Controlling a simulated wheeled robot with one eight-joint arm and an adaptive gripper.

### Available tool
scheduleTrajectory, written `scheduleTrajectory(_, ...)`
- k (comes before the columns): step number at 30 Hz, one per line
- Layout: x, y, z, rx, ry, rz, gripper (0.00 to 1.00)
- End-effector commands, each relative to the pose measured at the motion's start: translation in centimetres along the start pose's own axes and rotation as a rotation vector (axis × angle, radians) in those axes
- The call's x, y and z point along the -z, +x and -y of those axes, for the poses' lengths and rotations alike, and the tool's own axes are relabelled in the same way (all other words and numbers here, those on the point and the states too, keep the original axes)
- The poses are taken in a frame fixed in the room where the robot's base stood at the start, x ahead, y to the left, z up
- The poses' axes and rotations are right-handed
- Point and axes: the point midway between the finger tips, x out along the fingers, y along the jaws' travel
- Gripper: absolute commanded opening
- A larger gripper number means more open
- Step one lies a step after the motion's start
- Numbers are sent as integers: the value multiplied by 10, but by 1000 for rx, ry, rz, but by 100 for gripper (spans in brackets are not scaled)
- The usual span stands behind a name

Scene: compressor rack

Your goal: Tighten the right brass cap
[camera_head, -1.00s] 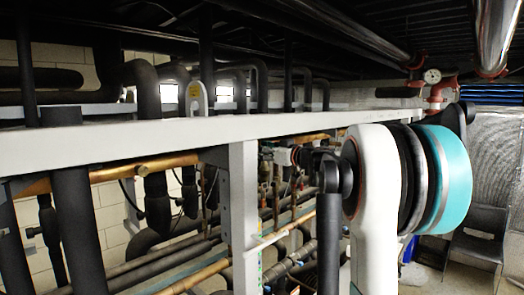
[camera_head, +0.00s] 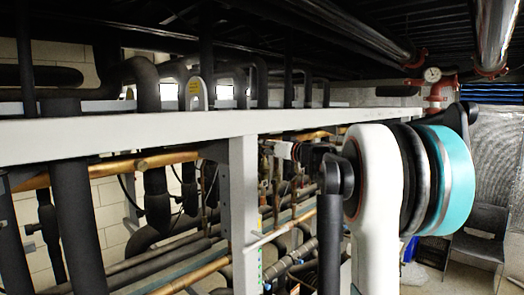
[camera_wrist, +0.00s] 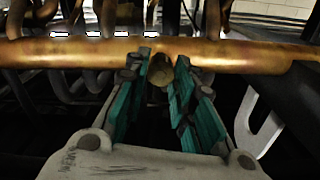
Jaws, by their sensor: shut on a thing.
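In the wrist view a horizontal copper-coloured pipe (camera_wrist: 90,52) crosses the picture. A small round brass cap (camera_wrist: 158,70) shows end-on at the pipe's lower side, between my fingertips. My gripper (camera_wrist: 161,68) reaches up to it with teal-lined fingers, one on each side, and is shut on the cap. The fingers partly hide the cap's sides, and how tightly it sits cannot be seen. No second brass cap is clear in the wrist view. In the head view I cannot make out my gripper or the cap.
A long pale grey beam (camera_head: 120,138) and a grey upright post (camera_head: 243,205) frame the rack, with dark insulated pipes (camera_head: 72,220) close by. A gauge (camera_head: 432,75) and dark chair (camera_head: 478,238) are at the right.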

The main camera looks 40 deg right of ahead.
Motion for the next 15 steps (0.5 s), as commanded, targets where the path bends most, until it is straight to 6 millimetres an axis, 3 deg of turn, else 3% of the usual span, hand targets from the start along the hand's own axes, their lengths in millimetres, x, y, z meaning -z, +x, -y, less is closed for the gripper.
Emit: scheduleTrajectory(15, -1, 0, -2, -1, 492, -2, 0)
